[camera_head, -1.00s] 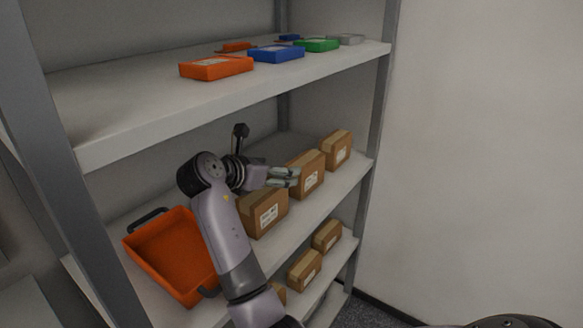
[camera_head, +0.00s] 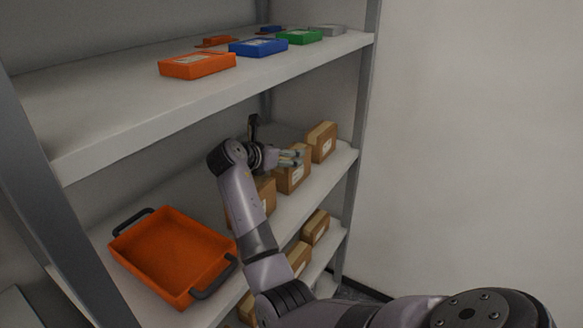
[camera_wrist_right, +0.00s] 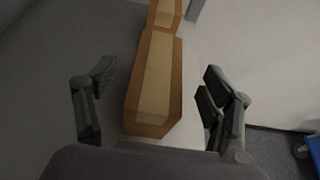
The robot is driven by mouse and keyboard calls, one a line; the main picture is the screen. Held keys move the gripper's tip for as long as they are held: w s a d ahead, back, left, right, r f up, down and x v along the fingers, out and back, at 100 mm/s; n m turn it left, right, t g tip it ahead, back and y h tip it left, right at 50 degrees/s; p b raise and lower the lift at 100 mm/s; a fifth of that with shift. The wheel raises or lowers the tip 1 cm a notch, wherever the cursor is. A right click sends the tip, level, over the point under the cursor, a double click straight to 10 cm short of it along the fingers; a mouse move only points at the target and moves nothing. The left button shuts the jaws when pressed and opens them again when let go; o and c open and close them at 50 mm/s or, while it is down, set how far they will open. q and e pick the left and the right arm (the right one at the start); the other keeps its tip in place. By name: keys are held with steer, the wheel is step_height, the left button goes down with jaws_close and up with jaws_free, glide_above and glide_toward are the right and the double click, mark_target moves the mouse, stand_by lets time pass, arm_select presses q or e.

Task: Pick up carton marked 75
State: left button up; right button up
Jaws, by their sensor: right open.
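Three brown cartons stand in a row on the middle shelf: a near one (camera_head: 268,190), a middle one (camera_head: 288,181) and a far one (camera_head: 322,143). My left gripper is not in view.
An orange tray (camera_head: 125,243) with dark handles sits left of the cartons. The upper shelf (camera_head: 110,130) above my arm holds orange, blue, green and grey boxes. More cartons (camera_head: 315,227) stand on the lower shelf. A grey post (camera_head: 357,180) stands at the right.

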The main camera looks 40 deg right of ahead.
steer(key=x, duration=0.5)
steer(key=shift+d+p, duration=0.2)
steer(key=shift+p, duration=0.15)
steer(key=shift+a+r, duration=0.1)
steer(key=shift+c, duration=0.6)
jaws_close()
steer(key=shift+r, duration=0.1)
